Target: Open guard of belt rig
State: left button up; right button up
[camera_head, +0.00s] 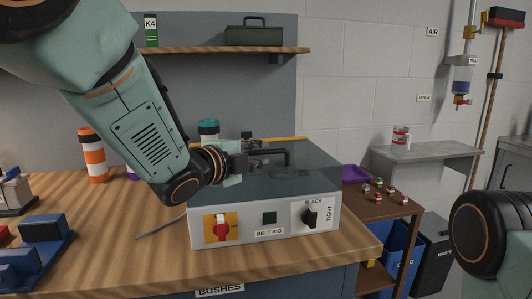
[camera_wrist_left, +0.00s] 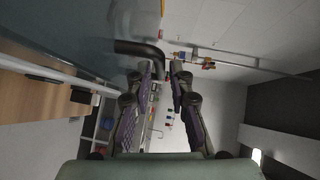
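The belt rig (camera_head: 265,232) is a light grey box on the wooden bench, with a red knob on a yellow plate and a black slack/tight knob on its front. Its smoky see-through guard (camera_head: 318,165) lies on top and looks closed. A black bent handle (camera_head: 286,153) stands on the guard. My left gripper (camera_head: 262,152) is over the guard by the handle. In the left wrist view the fingers are apart, with the dark handle (camera_wrist_left: 138,48) just beyond the fingertips; I see no grip on it. My right gripper is out of view; part of my right arm shows at the right edge.
An orange-and-white bottle (camera_head: 92,155) and a teal-capped container (camera_head: 208,130) stand behind on the bench. A blue fixture (camera_head: 40,245) is at the left. A shelf (camera_head: 180,50) runs above. A side table (camera_head: 380,203) with small parts is at the right.

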pick_arm(q)
jog(key=shift+x, duration=1.15)
jog(key=shift+w, duration=0.15)
jog(key=shift+f, duration=0.1)
jog(key=shift+w, duration=0.1)
grip_shut()
